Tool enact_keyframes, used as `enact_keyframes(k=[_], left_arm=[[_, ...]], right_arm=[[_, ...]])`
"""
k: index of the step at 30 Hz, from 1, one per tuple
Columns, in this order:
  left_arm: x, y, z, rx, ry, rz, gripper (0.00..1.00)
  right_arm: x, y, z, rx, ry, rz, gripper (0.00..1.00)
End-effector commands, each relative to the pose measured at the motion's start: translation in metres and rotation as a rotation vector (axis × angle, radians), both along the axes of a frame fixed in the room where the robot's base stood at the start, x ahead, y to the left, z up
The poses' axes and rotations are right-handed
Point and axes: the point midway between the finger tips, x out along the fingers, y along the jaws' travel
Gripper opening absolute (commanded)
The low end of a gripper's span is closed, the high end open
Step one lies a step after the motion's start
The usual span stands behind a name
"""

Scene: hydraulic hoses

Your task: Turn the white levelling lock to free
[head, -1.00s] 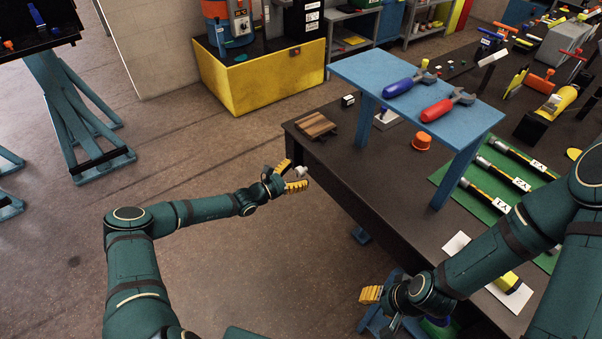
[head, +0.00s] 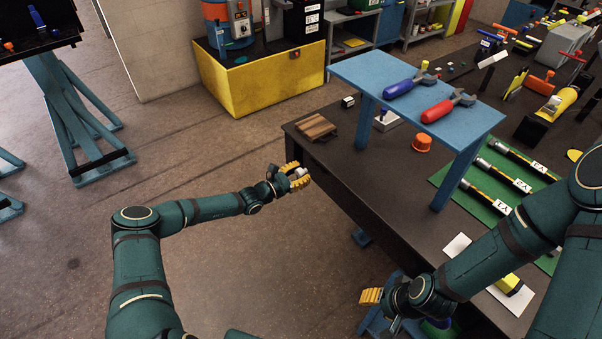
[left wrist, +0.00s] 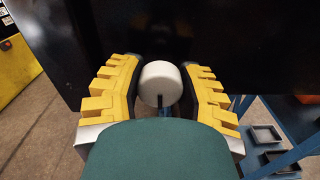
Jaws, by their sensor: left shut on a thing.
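The white levelling lock (left wrist: 160,84) is a round white knob with a dark pointer line on the dark side of the bench, near its left corner. In the left wrist view the line points down. My left gripper (left wrist: 162,88) has its yellow fingers shut on the knob, one on each side. In the head view the knob (head: 299,172) shows small between the fingers of the left gripper (head: 297,175). My right gripper (head: 371,296) shows only its yellow fingers low in the head view, below the bench's front edge; its opening is unclear.
The dark bench (head: 352,184) carries a wooden block (head: 317,127), a blue raised shelf (head: 420,92) with two hand tools, and an orange cap (head: 422,142). A green mat (head: 468,205) with hoses lies to the right.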

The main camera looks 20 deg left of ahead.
Motion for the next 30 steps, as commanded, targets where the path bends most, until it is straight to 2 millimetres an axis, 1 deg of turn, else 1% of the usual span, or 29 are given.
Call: enact_keyframes(k=[5,11,19,30], left_arm=[[0.0001,0.0001,0.0005,-0.042,0.034,-0.001,0.0],[0.0001,-0.0001,0.0008,-0.147,0.116,-0.001,0.0],[-0.0001,-0.0001,0.0001,-0.343,0.27,-0.001,0.0],[-0.0001,-0.0001,-0.0004,-0.62,0.486,-0.001,0.0]], right_arm=[[-0.0004,0.0,0.0021,0.0,0.001,0.0,0.47],[-0.001,0.0002,0.0056,0.0,0.003,0.001,0.47],[0.0,-0.0001,0.0081,0.0,0.0,-0.001,0.47],[-0.0004,0.0,0.0058,0.0,0.001,-0.001,0.47]])
